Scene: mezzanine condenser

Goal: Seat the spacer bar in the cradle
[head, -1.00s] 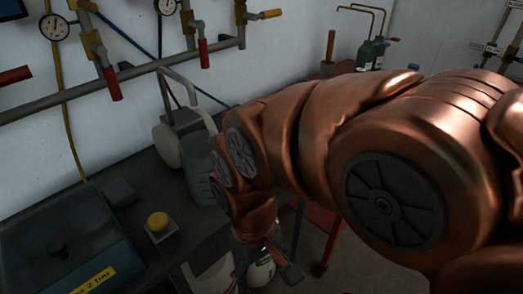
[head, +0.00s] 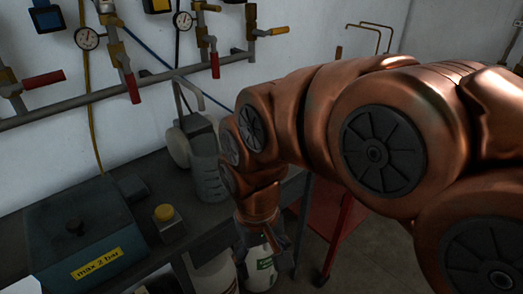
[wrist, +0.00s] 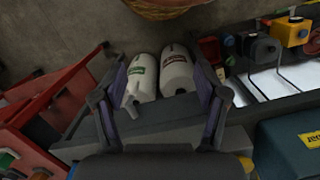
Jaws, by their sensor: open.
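I cannot tell how near the bottles are. Nothing shows held between the fingers. In the head view my gripper (head: 268,236) hangs below the copper arm at the bench's front edge, partly hidden and small. I cannot make out the spacer bar or the cradle in either view.
A white bottle with a green label (wrist: 144,78) and one with a red label (wrist: 177,74) show below. A blue-grey box marked "max 2 bar" (head: 88,235), a yellow-topped button (head: 165,214) and a jug (head: 207,178) stand on the bench. A red cart (head: 338,222) stands right.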

